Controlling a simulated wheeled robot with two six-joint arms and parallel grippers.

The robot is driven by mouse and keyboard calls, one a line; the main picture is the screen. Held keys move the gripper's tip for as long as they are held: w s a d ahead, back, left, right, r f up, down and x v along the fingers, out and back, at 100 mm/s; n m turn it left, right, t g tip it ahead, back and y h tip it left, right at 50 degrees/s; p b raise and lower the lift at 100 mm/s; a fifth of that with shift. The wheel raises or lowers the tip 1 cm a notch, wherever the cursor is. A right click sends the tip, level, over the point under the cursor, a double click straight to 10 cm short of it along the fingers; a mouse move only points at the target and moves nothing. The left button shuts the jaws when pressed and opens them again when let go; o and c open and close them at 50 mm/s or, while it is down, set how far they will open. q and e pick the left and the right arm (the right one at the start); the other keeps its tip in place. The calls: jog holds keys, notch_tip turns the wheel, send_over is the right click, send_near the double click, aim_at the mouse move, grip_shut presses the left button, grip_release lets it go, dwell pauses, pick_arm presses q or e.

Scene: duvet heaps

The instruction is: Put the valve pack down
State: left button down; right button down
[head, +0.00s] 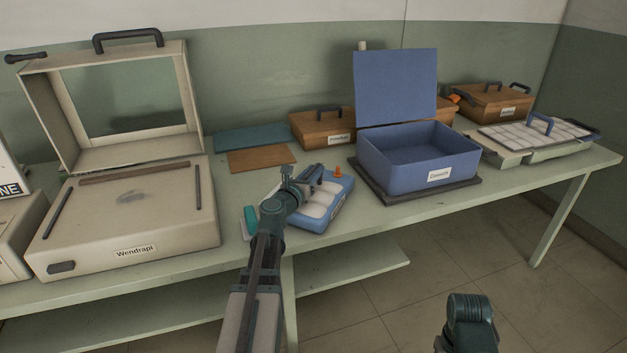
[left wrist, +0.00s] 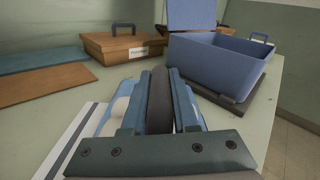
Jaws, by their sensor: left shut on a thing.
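The valve pack (head: 338,199) appears to be the blue tray with white padded rolls near the middle of the table's front edge in the head view. My left gripper (head: 312,180) reaches over it and is shut on it. An orange knob shows at its far edge. In the left wrist view my left gripper (left wrist: 162,95) covers most of the pack, and only pale rolls and blue edges (left wrist: 119,108) show beside the fingers. I cannot tell whether the pack's underside touches the table.
An open blue box (head: 420,165) stands on a dark mat to the right. An open cream case (head: 130,215) labelled Wendrapi stands to the left. Behind are a wooden box (head: 322,130), a brown board (head: 262,159) and a teal board (head: 255,138). A white-padded tray (head: 535,135) lies far right.

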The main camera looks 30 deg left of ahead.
pick_arm(q)
jog(key=shift+f, duration=0.15)
pick_arm(e)
jog(key=shift+f, duration=0.15)
pick_arm(q)
jog(key=c, duration=0.7)
grip_release()
